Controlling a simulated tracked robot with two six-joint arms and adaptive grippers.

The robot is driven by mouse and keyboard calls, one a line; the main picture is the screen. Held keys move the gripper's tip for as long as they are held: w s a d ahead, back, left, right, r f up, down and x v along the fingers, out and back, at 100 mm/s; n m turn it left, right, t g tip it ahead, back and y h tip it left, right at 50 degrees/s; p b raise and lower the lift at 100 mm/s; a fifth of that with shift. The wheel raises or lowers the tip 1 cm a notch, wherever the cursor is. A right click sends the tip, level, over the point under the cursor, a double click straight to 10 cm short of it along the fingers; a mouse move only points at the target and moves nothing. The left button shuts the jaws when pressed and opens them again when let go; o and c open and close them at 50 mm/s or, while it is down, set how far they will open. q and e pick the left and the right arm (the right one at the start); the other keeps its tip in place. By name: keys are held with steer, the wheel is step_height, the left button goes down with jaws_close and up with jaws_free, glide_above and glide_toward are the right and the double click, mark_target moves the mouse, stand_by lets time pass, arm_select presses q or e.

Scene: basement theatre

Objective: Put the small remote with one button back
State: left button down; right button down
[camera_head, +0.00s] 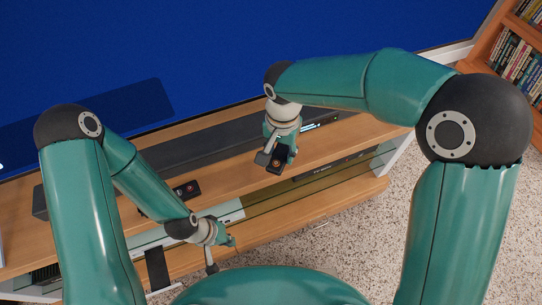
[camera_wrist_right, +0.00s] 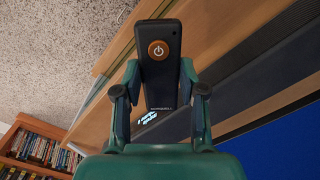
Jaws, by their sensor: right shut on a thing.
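The small remote (camera_head: 277,157) is black with a single round orange button. My right gripper (camera_head: 272,158) is shut on it and holds it over the front edge of the wooden media console (camera_head: 225,178). In the right wrist view, the remote (camera_wrist_right: 158,75) stands between both fingers of the gripper (camera_wrist_right: 158,85), its power button facing the camera. Whether the remote touches the wood is hard to tell. My left gripper (camera_head: 221,254) is low in front of the console, its fingers apart with nothing visible between them.
Another dark remote (camera_head: 186,190) with a red mark lies on the console top, beside my left forearm. A long dark soundbar (camera_head: 215,143) runs along the back, below a large blue screen (camera_head: 190,50). A bookshelf (camera_head: 515,50) stands at right. Speckled carpet (camera_head: 345,215) lies in front.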

mark_target(276, 158)
steer(key=shift+w+a+f, duration=0.2)
steer(key=shift+w+f, duration=0.1)
steer(key=shift+w, duration=0.2)
steer(key=shift+w+a+f, duration=0.2)
steer(key=shift+w+f, duration=0.1)
steer(key=shift+w, duration=0.2)
step_height(276, 158, down, 5)
steer(key=shift+f+b, duration=0.2)
steer(key=shift+b, duration=0.65)
steer(key=shift+w+a+f, duration=0.1)
steer(key=shift+w+f, duration=0.05)
steer(key=shift+f, duration=0.1)
steer(key=shift+f, duration=0.1)
steer(key=c, duration=0.7)
jaws_free()
steer(key=shift+o, duration=0.2)
